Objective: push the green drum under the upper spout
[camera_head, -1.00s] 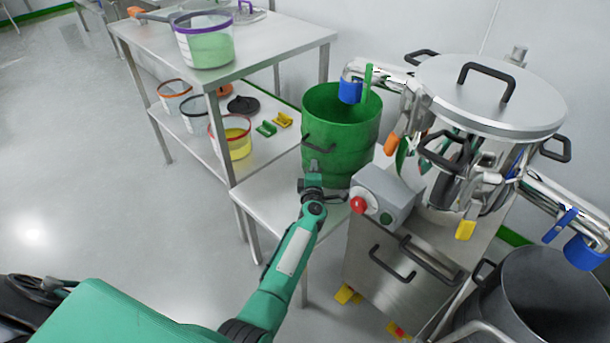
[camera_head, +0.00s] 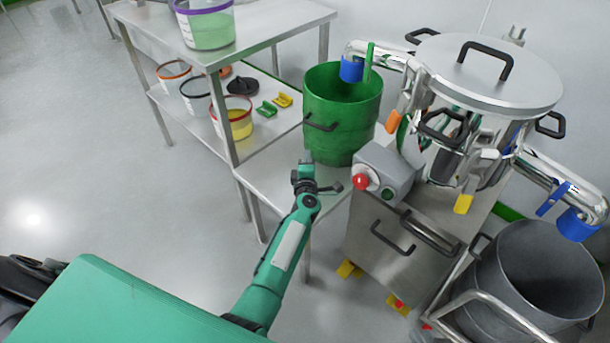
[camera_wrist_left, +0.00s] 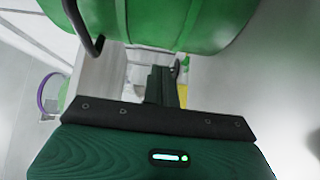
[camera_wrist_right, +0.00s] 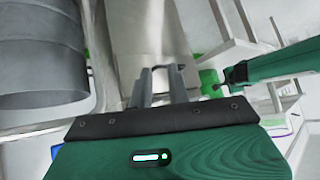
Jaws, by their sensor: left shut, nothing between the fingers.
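The green drum (camera_head: 341,120) stands upright and open-topped on a low steel bench (camera_head: 262,183). The upper spout (camera_head: 352,68), a steel pipe with a blue end, overlaps the rear of the drum's mouth in the head view; exact alignment is hard to tell. My left gripper (camera_head: 305,158) is shut and empty, low at the drum's near left side. In the left wrist view the drum (camera_wrist_left: 165,22) fills the top beyond the shut fingers (camera_wrist_left: 162,80); contact cannot be told. My right gripper (camera_wrist_right: 161,72) shows only in its wrist view, fingers apart and empty.
The steel machine (camera_head: 400,260) with a control box (camera_head: 390,168) stands right of the bench. A grey drum (camera_head: 535,275) stands under the lower spout (camera_head: 580,222). A shelved table (camera_head: 270,30) with tubs is at left. Floor at left is clear.

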